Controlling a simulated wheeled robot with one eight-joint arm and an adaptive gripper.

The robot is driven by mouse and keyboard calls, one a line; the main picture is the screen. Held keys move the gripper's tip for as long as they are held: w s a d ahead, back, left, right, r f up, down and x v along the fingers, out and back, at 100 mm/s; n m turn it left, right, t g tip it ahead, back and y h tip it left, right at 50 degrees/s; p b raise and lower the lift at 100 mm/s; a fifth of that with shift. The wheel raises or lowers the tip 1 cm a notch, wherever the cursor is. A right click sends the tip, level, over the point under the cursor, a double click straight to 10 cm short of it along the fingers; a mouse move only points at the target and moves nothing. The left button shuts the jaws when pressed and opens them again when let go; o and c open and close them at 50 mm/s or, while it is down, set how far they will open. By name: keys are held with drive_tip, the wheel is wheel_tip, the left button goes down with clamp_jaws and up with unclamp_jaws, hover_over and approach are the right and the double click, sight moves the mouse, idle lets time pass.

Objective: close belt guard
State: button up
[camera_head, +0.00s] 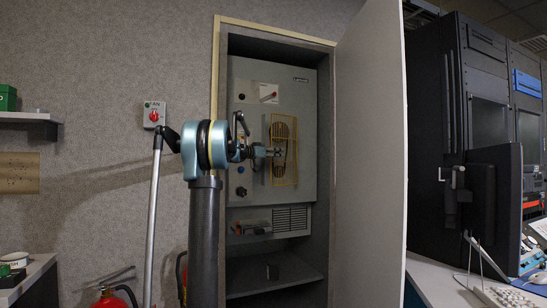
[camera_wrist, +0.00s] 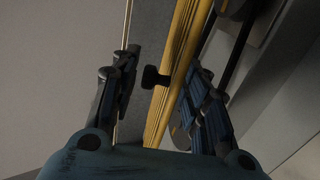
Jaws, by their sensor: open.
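The belt guard (camera_head: 285,176) is a yellow barred frame on the grey console panel, with a dark belt and wheel behind it. It looks swung out from the panel. My gripper (camera_head: 274,152) is in front of the guard's upper left part. In the wrist view my gripper (camera_wrist: 162,88) is open, one finger on each side of the knob and guard edge. I cannot tell whether a finger touches the guard.
The console panel (camera_head: 247,102) sits inside a tall cabinet, with a red switch, knobs and a lever near the guard. The large open cabinet door (camera_head: 370,150) stands close on the right. A lower shelf (camera_head: 262,277) and a vent grille (camera_head: 291,219) are below.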

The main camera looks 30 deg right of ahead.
sight(276, 133)
drive_tip(key=shift+r, duration=0.1)
wheel_tip(276, 133, up, 10)
drive_tip(key=shift+w+f, duration=0.1)
drive_tip(key=shift+f, duration=0.05)
idle(0.4)
